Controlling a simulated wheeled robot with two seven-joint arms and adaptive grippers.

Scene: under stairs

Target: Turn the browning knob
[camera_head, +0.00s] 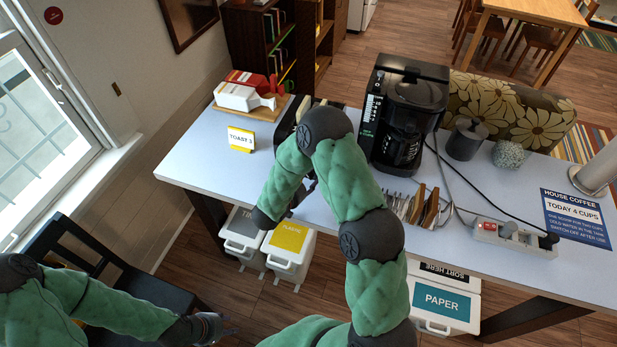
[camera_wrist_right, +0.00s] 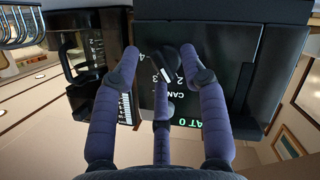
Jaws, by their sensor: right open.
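The toaster (camera_head: 285,124) stands on the table, mostly hidden behind my right arm in the head view. In the right wrist view its dark front panel (camera_wrist_right: 184,105) appears upside down, with white numbers and green lettering. The browning knob (camera_wrist_right: 171,68) is a dark knob on this panel, beside the numbers. My right gripper (camera_wrist_right: 160,56) is open, its three fingers pointing at the panel around the knob; contact cannot be told. In the head view this gripper is largely hidden by the arm. A yellow card (camera_head: 241,139) reads "TOAST 3". My left gripper (camera_head: 208,328) is low, away from the table, beside the chair.
A coffee maker (camera_head: 404,112) stands right of the toaster, and a bread bag (camera_head: 245,97) on a board left of it. A power strip (camera_head: 513,238) and cables lie to the right. Bins (camera_head: 288,245) stand below.

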